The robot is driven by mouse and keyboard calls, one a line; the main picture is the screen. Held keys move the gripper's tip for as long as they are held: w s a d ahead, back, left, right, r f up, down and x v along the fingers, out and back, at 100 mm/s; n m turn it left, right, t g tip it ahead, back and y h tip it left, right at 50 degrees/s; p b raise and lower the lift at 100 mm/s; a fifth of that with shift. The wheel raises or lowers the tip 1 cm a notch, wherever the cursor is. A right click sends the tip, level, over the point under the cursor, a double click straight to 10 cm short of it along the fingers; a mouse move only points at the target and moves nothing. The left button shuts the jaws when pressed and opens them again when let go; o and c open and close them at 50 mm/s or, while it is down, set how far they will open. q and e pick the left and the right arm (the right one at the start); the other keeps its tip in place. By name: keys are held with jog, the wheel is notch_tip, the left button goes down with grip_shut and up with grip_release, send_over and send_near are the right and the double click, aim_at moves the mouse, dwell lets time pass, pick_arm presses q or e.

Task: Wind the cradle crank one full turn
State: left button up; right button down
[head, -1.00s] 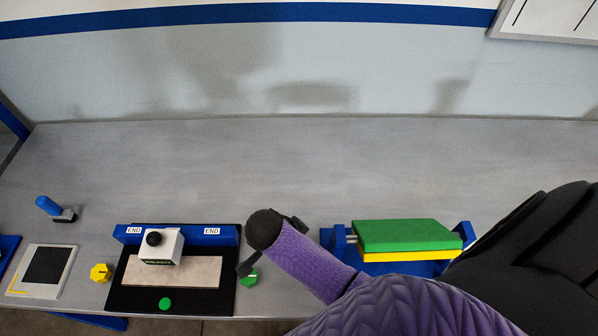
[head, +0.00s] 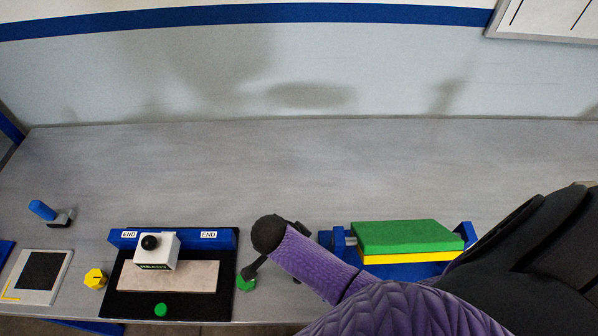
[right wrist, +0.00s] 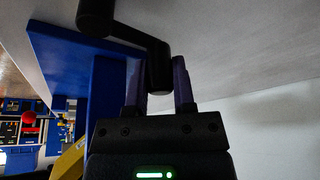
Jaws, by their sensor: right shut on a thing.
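The cradle stands at the right of the bench, with blue end supports (head: 469,234) and a green-over-yellow block (head: 407,237) lying level between them. Its black crank (right wrist: 130,38) shows in the right wrist view, in front of a blue support (right wrist: 60,58). My right gripper (right wrist: 159,82) is shut on the crank's handle (right wrist: 160,66), which sits between its two purple fingers. My left gripper is not in view.
Left of my arm is a black base (head: 128,303) with a blue END bar (head: 185,238) and a white block with a black knob (head: 158,252). A green knob (head: 246,283), a yellow knob (head: 95,279) and a blue-handled tool (head: 43,210) are nearby. The bench behind is clear.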

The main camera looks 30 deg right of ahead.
jog(key=shift+d, duration=0.1)
jog(key=shift+s+d+m+g+p, duration=0.2)
jog(key=shift+m+p, duration=0.1)
jog(key=shift+m, duration=0.2)
jog(key=shift+s+d+m+g+p, duration=0.1)
jog(key=shift+s+m+g+p, duration=0.15)
jog(key=shift+m, duration=0.25)
jog(key=shift+s+d+m+g+p, duration=0.25)
jog(key=shift+m+g+p, duration=0.15)
jog(key=shift+m, duration=0.6)
jog(key=shift+s+d+m+g, duration=0.2)
jog(key=shift+s+m+g, duration=0.1)
jog(key=shift+m, duration=0.4)
jog(key=shift+s+m, duration=0.15)
jog(key=shift+m, duration=0.25)
jog(key=shift+d+y, duration=0.1)
jog(key=shift+y, duration=0.2)
jog(key=shift+c, duration=2.2)
grip_release()
